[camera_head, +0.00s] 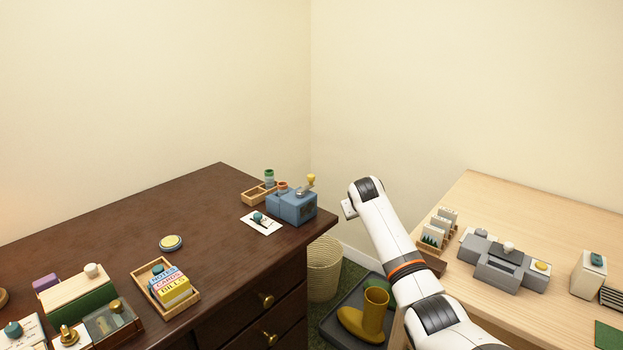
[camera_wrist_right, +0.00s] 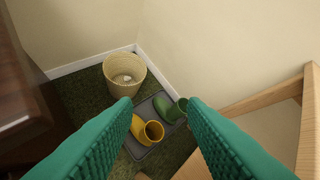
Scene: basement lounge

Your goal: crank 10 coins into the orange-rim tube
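A blue box-shaped machine (camera_head: 291,208) stands near the far right corner of the dark desk. A grey crank with a yellow knob (camera_head: 311,179) is on its top. An orange-rim tube (camera_head: 282,187) shows just behind the machine; its lower part is hidden. A green-rim tube (camera_head: 269,176) stands beside it by a wooden tray (camera_head: 256,196). No coins can be made out. My right gripper (camera_wrist_right: 158,103) has teal fingers, apart and empty, pointing down over the floor gap between the desks. My right arm is right of the machine, not touching it. My left gripper is out of view.
The dark desk (camera_head: 120,222) holds a white card (camera_head: 252,225), a yellow-blue round object (camera_head: 171,243) and a card box (camera_head: 196,302). The light desk (camera_head: 470,190) carries grey machines (camera_head: 503,265). A wastebasket (camera_wrist_right: 125,75) and boots (camera_wrist_right: 152,131) are below.

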